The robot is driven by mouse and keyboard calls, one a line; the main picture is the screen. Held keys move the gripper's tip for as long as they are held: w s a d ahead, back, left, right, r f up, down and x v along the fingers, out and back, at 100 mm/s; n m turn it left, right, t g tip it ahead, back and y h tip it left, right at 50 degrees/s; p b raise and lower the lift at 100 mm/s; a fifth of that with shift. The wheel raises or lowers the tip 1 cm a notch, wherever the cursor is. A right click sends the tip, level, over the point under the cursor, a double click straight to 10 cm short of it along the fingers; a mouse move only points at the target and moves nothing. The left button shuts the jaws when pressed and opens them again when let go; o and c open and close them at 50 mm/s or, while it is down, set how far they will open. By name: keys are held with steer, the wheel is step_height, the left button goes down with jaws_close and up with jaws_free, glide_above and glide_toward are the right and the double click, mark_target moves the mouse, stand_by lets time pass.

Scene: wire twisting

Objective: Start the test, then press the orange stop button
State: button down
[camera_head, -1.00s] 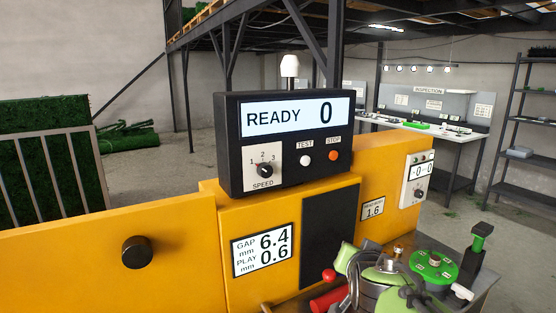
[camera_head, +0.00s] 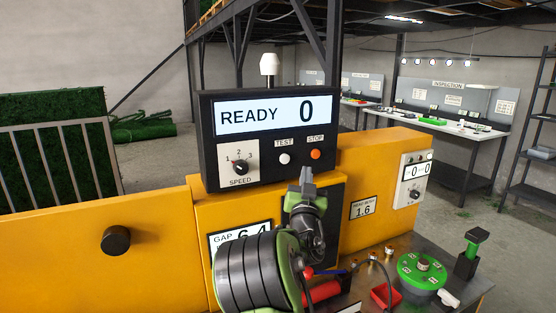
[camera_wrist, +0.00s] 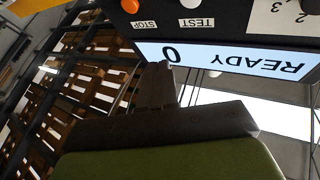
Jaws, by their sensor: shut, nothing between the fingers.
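The black control box (camera_head: 207,150) stands on the yellow machine. Its display (camera_head: 262,114) reads READY 0. Under the display are the white TEST button (camera_head: 285,158) and the orange STOP button (camera_head: 316,154). My gripper (camera_head: 307,176) is shut and empty, just below and in front of these buttons, apart from both. The wrist view looks at the box upside down, with the orange button (camera_wrist: 130,5) and the white button (camera_wrist: 188,3) at its top edge. My gripper (camera_wrist: 158,72) there overlaps the display's lower edge in the picture.
A speed knob (camera_head: 240,167) is left of the buttons. My arm hides part of the gap panel (camera_head: 222,241). A green round fixture (camera_head: 422,277) and a red tray (camera_head: 385,296) lie on the bench at right. The space before the buttons is clear.

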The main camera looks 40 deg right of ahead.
mark_target(285, 159)
steer(key=shift+w+d+p, duration=0.3)
steer(key=shift+w+d, duration=0.15)
steer(key=shift+w, duration=0.95)
steer(key=shift+w+d+p, duration=0.3)
steer(key=shift+w+d, duration=0.15)
steer(key=shift+w, duration=0.9)
steer(key=shift+w+d+p, duration=0.3)
steer(key=shift+w+d, duration=0.15)
steer(key=shift+w, duration=0.95)
steer(key=shift+w+d, duration=0.15)
steer(key=shift+w, duration=0.3)
